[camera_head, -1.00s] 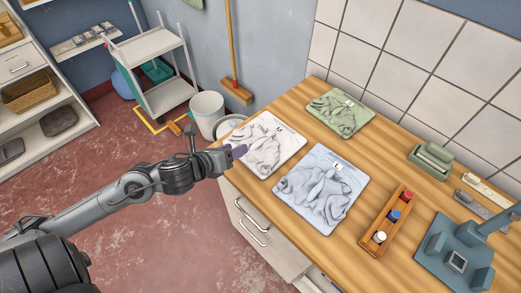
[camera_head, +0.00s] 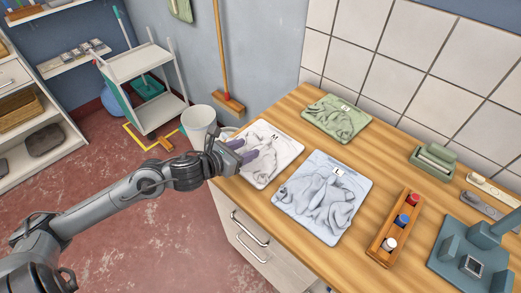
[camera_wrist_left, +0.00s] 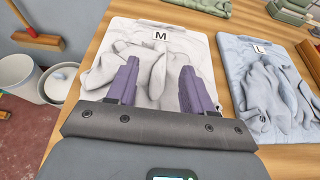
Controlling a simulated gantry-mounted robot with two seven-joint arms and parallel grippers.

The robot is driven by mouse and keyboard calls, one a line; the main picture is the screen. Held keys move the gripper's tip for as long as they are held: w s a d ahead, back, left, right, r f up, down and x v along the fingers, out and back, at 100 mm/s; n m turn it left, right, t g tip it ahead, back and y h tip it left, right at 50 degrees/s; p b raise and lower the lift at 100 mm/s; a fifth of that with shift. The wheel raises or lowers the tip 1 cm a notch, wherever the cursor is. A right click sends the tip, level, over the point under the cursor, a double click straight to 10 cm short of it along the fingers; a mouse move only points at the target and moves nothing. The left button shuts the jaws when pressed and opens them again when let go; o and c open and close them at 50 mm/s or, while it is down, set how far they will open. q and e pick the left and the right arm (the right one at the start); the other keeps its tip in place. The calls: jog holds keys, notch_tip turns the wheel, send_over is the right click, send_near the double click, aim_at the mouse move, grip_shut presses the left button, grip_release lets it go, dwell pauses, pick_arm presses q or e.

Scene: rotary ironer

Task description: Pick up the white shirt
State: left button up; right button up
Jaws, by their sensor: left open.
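The white shirt (camera_head: 276,148) lies crumpled on a white board marked M, at the left end of the wooden worktop; it also shows in the left wrist view (camera_wrist_left: 155,62). My left gripper (camera_head: 262,150) is open, its two purple fingers pointing over the near-left part of the shirt. In the left wrist view the fingers (camera_wrist_left: 158,78) stand apart, with shirt cloth visible between them. I cannot tell whether they touch the cloth. The gripper hides the board's near edge. My right gripper is not in view.
A pale blue shirt (camera_head: 322,200) marked L lies close to the right, and a green one (camera_head: 337,118) lies behind. A wooden rack (camera_head: 393,228) with coloured-top items stands further right. Bins (camera_head: 197,125) stand off the worktop's left end.

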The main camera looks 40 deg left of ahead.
aim_at(259, 146)
pick_arm(q)
jog(key=shift+f+x, duration=0.25)
jog(key=shift+x, duration=1.05)
jog(key=shift+f+x, duration=0.2)
jog(key=shift+x, duration=1.15)
jog(key=shift+s, duration=0.2)
grip_shut()
